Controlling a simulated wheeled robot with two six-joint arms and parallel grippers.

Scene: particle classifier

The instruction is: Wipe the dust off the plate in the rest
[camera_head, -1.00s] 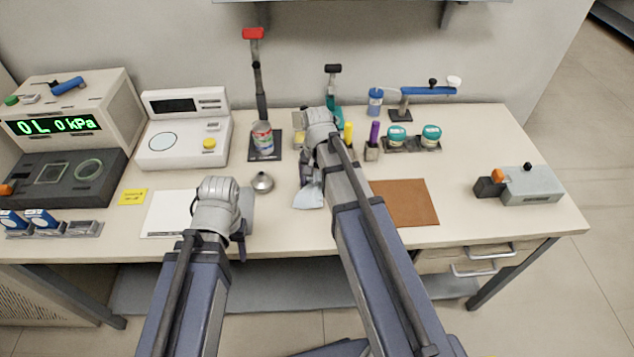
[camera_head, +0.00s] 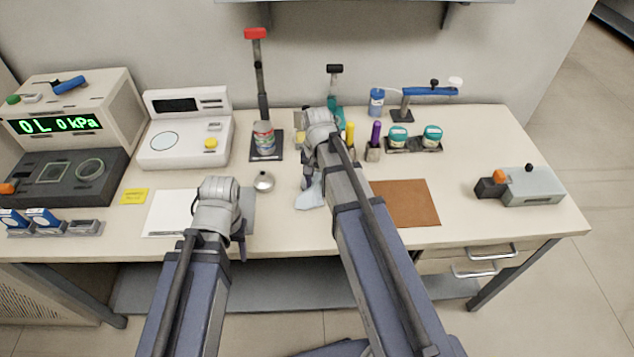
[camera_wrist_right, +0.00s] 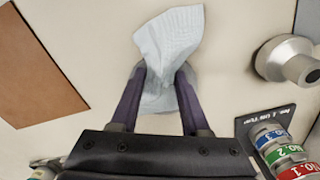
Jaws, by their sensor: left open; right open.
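A pale blue wipe (camera_head: 311,194) lies on the bench beside my right wrist. In the right wrist view the wipe (camera_wrist_right: 170,45) sits between and beyond the fingertips of my right gripper (camera_wrist_right: 160,72). The jaws are open, with a finger on each side of the wipe's narrow part. A greyish item (camera_head: 299,118) behind my right wrist is partly hidden.
A small silver domed object (camera_head: 263,181) stands left of the wipe. A brown mat (camera_head: 405,203) lies right of my right arm. The white sheet (camera_head: 168,213) is at left.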

